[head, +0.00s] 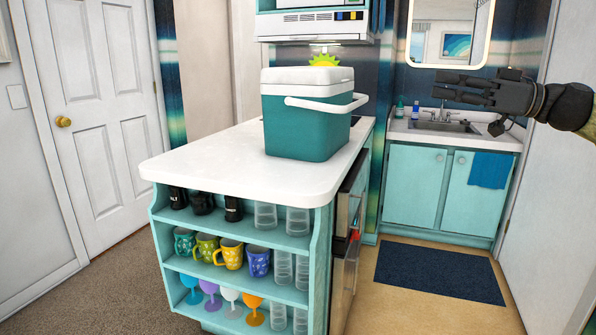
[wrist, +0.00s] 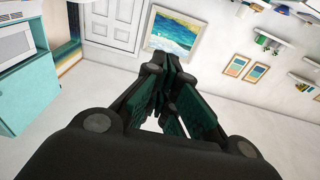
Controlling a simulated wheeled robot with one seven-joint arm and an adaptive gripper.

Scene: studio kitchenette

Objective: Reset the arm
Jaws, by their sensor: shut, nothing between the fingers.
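My gripper (head: 437,86) is raised at the upper right of the head view, pointing left, in front of the sink area in the picture. It is black, shut and empty. In the wrist view my gripper (wrist: 166,62) shows its dark fingers brought together at the tips, with nothing between them. It is apart from everything around it.
A teal cooler (head: 305,123) with a white lid and handle stands on the white counter (head: 220,158). Shelves below hold mugs (head: 229,253), glasses and goblets. A sink (head: 440,126) is at the back right. A blue mat (head: 438,272) lies on the floor. A white door (head: 95,110) is at left.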

